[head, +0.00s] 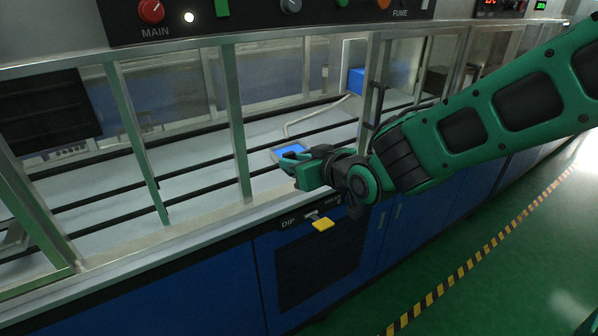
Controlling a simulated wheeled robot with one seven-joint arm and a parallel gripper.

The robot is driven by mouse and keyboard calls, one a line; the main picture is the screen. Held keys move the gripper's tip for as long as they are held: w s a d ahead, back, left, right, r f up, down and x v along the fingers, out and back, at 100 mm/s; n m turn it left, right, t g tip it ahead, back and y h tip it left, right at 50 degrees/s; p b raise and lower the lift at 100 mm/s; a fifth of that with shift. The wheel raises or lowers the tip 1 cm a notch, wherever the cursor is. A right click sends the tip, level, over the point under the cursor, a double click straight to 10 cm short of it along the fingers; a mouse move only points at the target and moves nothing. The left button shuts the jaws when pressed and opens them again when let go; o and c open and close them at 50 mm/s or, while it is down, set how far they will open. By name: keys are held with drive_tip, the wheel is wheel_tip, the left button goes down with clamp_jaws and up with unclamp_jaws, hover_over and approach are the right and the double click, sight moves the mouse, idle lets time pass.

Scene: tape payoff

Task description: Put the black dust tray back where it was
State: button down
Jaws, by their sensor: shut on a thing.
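My gripper (296,164) reaches in from the right over the front ledge of the glazed machine. It is shut, apparently on a small blue-topped piece with a pale rim (286,150) at its fingertips. The fingers and wrist cover part of this piece, so the grip itself is hard to see. I cannot make out a black dust tray for certain. A dark box-like thing (437,80) stands inside the machine at the right, partly behind the frame and my arm.
Upright posts (236,122) divide the machine's front. Dark rails run along its pale bed (200,185). A bent light rod (312,118) and a blue box (356,80) stand behind my gripper. The green floor at right is clear.

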drive_tip(key=w+f, duration=0.2)
drive_tip(key=w, duration=0.1)
drive_tip(key=w+f, duration=0.2)
drive_tip(key=w, duration=0.1)
drive_tip(key=w+a+f, duration=0.1)
drive_tip(key=w+f, duration=0.1)
drive_tip(key=w, duration=0.2)
wheel_tip(320, 180, down, 3)
drive_tip(key=shift+s+f, duration=0.1)
drive_tip(key=shift+f, duration=0.1)
drive_tip(key=shift+s+d+f+h, duration=0.15)
drive_tip(key=shift+f+h, duration=0.15)
drive_tip(key=shift+f, duration=0.25)
drive_tip(key=c, duration=1.7)
unclamp_jaws()
drive_tip(key=shift+f, duration=0.1)
drive_tip(key=shift+o, duration=1.1)
drive_tip(key=shift+w, duration=0.25)
drive_tip(key=shift+r, duration=0.25)
